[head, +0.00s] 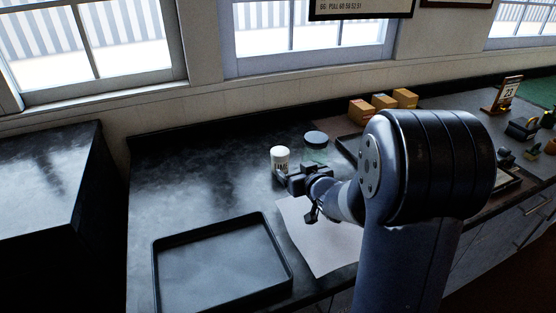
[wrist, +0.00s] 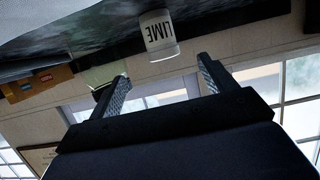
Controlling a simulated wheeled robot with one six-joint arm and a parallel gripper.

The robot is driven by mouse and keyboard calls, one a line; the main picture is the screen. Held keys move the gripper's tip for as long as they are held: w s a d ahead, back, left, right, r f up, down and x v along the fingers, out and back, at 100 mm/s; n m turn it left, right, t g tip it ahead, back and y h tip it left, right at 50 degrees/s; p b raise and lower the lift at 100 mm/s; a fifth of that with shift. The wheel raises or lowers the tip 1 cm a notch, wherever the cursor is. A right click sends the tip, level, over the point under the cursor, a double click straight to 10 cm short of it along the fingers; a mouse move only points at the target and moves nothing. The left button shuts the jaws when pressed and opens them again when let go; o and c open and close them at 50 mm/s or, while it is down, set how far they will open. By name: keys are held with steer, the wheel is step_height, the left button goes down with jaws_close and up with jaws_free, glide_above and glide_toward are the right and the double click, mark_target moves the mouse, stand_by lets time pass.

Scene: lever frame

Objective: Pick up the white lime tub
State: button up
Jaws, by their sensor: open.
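The white lime tub (head: 280,157) stands upright on the dark worktop toward the back in the head view. In the wrist view the tub (wrist: 158,32) appears upside down, with "LIME" printed in dark letters. My gripper (head: 281,175) is just in front of the tub in the head view, and its tip overlaps the tub's lower part. In the wrist view my gripper (wrist: 164,74) is open, with its two fingers apart and nothing between them. The tub shows beyond the fingertips, roughly in line with the gap.
A black tray (head: 164,277) lies at the front left, and a white sheet (head: 325,245) lies under my arm. Small cardboard boxes (head: 362,112) stand at the back right. The worktop left of the tub is clear.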

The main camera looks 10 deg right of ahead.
mark_target(283, 158)
steer(key=shift+r+p+x, duration=0.2)
steer(key=shift+p+x, duration=0.15)
steer(key=shift+x, duration=2.45)
steer(key=shift+r+p+x, duration=0.15)
steer(key=shift+p+x, duration=0.2)
steer(key=shift+x, duration=2.4)
steer(key=shift+w+a, duration=0.1)
steer(key=shift+a, duration=0.05)
steer(key=shift+c, duration=0.2)
steer(key=c, duration=1.2)
